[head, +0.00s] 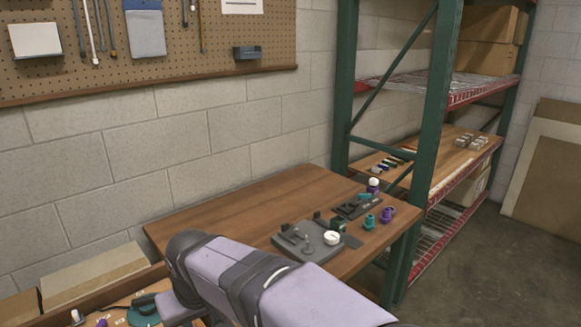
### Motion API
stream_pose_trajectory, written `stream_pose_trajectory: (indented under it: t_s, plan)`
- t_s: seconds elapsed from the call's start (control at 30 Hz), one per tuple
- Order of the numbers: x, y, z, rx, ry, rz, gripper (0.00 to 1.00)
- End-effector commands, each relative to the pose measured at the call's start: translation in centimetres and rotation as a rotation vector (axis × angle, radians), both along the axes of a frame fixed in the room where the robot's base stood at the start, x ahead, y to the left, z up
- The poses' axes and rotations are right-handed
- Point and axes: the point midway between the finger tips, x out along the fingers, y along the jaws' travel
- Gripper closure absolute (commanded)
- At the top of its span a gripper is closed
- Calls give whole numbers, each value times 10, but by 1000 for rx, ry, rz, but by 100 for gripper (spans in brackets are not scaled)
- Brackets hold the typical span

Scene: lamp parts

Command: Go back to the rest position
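My lilac arm with dark joint bands crosses the lower middle of the head view, and my gripper is not in view. On the brown wooden table (225,212) lies a grey fixture plate (283,243) with a round white part (332,238) on its right side. A dark green block (338,224) stands beside it. Right of these are a teal part (369,222) and a purple part (387,215). Behind them is a dark tray (350,212), with a small purple bottle with a white top (374,186) near its far end. My arm hides part of the table's front.
A green-posted rack (426,150) with red-edged shelves stands close by the table's right end. A pegboard (180,50) with tools hangs on the block wall. At lower left are a cardboard box (95,275) and a teal object (144,314), partly cut off. The table's left part is bare.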

Motion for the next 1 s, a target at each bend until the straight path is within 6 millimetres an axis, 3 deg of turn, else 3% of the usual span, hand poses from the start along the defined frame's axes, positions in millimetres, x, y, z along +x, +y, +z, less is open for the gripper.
stream_pose_trajectory:
  t_s: [0.03, 0.13, 0.23, 0.4, 0.5, 0.7, 1.0]
  plan:
    - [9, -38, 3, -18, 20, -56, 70]
    - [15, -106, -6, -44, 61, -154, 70]
    - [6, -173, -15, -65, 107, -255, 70]
    - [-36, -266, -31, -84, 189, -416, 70]
    - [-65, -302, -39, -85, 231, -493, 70]
    - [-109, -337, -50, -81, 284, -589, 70]
    - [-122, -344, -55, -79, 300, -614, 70]
